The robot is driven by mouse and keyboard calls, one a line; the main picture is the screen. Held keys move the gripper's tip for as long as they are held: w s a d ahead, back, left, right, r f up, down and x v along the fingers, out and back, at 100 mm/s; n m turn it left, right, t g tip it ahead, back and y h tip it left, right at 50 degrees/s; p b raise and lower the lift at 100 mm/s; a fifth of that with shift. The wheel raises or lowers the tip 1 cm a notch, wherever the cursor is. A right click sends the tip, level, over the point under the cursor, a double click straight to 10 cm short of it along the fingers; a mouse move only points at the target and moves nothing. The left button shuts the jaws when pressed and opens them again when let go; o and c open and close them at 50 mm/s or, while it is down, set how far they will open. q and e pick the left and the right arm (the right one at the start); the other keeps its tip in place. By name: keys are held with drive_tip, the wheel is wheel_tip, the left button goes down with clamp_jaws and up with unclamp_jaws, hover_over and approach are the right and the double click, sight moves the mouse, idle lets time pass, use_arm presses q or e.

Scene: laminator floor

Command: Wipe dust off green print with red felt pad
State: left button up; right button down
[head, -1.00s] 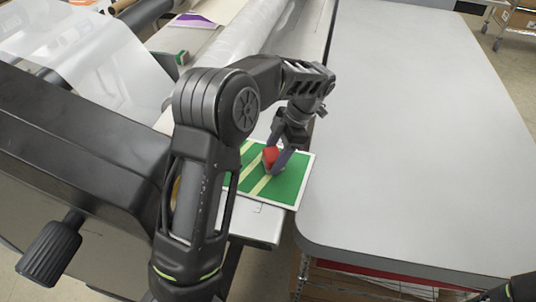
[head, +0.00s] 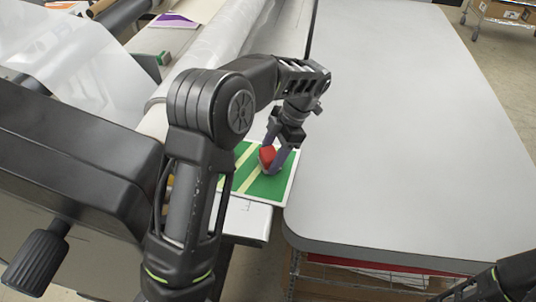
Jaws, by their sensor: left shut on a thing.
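The green print (head: 274,188) lies flat at the near end of the laminator's bed, green with pale yellow diagonal stripes and a white border. My left gripper (head: 273,161) points down over it and is shut on the red felt pad (head: 267,155). The pad is low over the print; I cannot tell whether it touches. My left arm hides the print's left part. I cannot make out dust on the print. Of my right arm only a dark part shows at the lower right corner; its gripper is out of view.
A large grey table (head: 400,130) stands right of the print, its top bare. A clear film roll (head: 225,45) lies behind the print. A black laminator housing (head: 70,150) with a knob (head: 38,255) is at left.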

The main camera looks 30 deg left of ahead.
sight(261, 150)
use_arm(q)
drive_tip(key=shift+d, duration=0.1)
idle(0.3)
drive_tip(key=shift+s+a+r, duration=0.1)
drive_tip(key=shift+s+a, duration=0.1)
drive_tip(key=shift+a, duration=0.6)
drive_tip(key=shift+s+a, duration=0.15)
drive_tip(key=shift+a, duration=0.65)
drive_tip(key=shift+s+a+b, duration=0.25)
drive_tip(key=shift+a+b, duration=0.2)
drive_tip(key=shift+a, duration=0.8)
drive_tip(key=shift+s+a, duration=0.1)
drive_tip(key=shift+a, duration=0.2)
drive_tip(key=shift+s+a, duration=0.2)
drive_tip(key=shift+a, duration=0.6)
drive_tip(key=shift+s+a, duration=0.15)
drive_tip(key=shift+a, duration=0.65)
